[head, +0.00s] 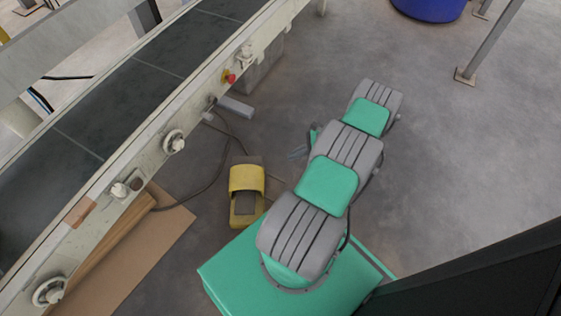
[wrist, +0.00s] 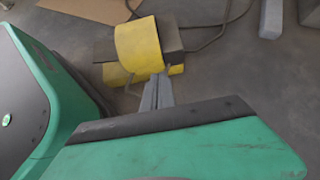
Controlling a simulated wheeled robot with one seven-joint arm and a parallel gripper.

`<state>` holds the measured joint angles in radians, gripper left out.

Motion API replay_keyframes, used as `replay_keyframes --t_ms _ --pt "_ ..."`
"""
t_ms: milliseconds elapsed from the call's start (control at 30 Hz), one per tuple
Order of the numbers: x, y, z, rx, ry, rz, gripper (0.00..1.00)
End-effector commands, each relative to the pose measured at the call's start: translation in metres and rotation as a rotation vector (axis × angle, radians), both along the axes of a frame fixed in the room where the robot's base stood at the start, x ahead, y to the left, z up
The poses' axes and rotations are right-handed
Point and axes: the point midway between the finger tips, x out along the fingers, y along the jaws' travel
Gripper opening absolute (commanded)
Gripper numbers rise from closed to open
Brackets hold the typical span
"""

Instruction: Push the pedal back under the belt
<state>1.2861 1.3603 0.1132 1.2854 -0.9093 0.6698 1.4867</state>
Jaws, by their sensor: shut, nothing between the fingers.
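The yellow foot pedal (head: 246,178) with a dark tread sits on the concrete floor, right of the conveyor belt (head: 95,115) and out from under its frame. A dark cable runs from it toward the conveyor. In the wrist view the yellow pedal (wrist: 138,45) is straight ahead of my fingers. My gripper (head: 295,154) is partly hidden by my arm, up and right of the pedal, with a gap between them in the head view. In the wrist view my gripper (wrist: 160,82) is shut and empty, its tips overlapping the pedal's near edge; contact cannot be told.
A cardboard sheet (head: 155,250) lies on the floor beside the conveyor, left of the pedal. A grey bar (head: 236,107) sticks out from the conveyor's side below a red button (head: 229,77). A blue barrel (head: 428,8) stands far off. Floor between pedal and conveyor holds mainly the cable.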

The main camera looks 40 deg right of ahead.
Motion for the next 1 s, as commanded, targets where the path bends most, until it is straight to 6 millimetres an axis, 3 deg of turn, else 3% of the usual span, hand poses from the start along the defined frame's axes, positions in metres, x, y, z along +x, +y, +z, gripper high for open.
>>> replay_keyframes --t_ms 400,667,1000 --pt "0.042 0.052 -0.064 0.001 0.003 0.006 0.0" --pt "0.066 0.079 -0.06 -0.001 0.002 0.006 0.0" --pt "0.068 0.081 -0.059 -0.001 0.002 0.004 0.0"
